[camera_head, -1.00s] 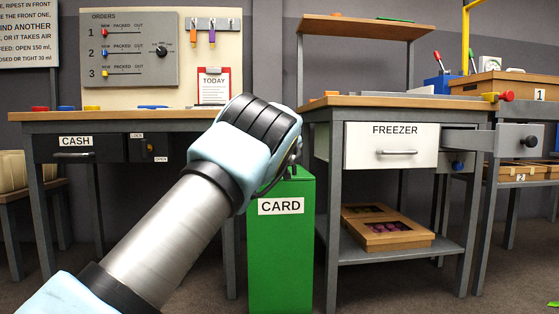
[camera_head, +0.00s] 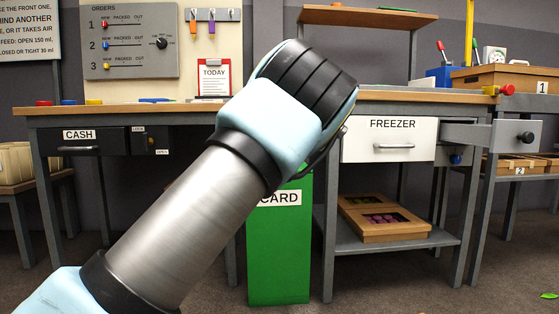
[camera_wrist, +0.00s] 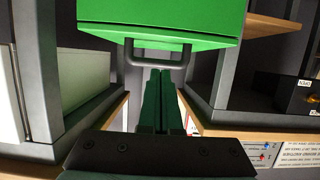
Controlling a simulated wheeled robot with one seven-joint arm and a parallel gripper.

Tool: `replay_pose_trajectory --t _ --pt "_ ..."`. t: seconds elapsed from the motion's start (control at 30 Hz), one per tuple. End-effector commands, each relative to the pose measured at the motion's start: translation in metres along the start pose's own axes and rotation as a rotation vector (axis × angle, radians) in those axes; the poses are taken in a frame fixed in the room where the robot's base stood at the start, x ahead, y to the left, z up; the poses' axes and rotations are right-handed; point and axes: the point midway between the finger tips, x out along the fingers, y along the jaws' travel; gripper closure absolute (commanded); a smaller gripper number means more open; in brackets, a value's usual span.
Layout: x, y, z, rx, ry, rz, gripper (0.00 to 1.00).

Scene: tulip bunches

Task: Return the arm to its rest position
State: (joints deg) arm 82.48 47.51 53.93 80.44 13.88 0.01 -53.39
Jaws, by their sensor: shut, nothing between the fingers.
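My arm (camera_head: 185,230) reaches up from the bottom left of the head view to the middle. Its dark, ribbed upper joint stands in front of the gap between the two benches. My gripper (camera_wrist: 160,72) shows in the wrist view with its two fingers together and nothing between them. In the head view my arm hides the gripper. The green CARD bin (camera_head: 279,245) stands behind my arm, its top and part of its label covered. In the wrist view, a green box face (camera_wrist: 160,15) and a grey handle lie beyond the fingertips, apparently apart from them.
The bench with the CASH drawer (camera_head: 85,142) is at left. The bench with the white FREEZER drawer (camera_head: 390,141) is at right, with a grey drawer (camera_head: 520,135) pulled out beside it. A cardboard tray (camera_head: 393,231) lies on the lower shelf. Floor in front is mostly clear.

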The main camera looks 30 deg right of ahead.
Motion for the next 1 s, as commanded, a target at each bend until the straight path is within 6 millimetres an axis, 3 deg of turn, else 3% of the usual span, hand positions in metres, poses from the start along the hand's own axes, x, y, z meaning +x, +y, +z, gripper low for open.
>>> replay_pose_trajectory --t 0.37,0.47,0.57,0.77,0.87,1.0 --pt "-0.009 -0.002 0.009 -0.001 0.001 -0.001 1.00" --pt "-0.008 -0.015 0.011 -0.010 -0.013 -0.019 1.00" --pt "-0.005 -0.051 0.017 -0.028 -0.054 -0.062 1.00" --pt "-0.013 -0.160 0.047 -0.092 -0.203 -0.190 1.00" --pt "-0.029 -0.214 0.068 -0.126 -0.294 -0.248 1.00" --pt "-0.066 -0.282 0.100 -0.179 -0.433 -0.313 1.00"
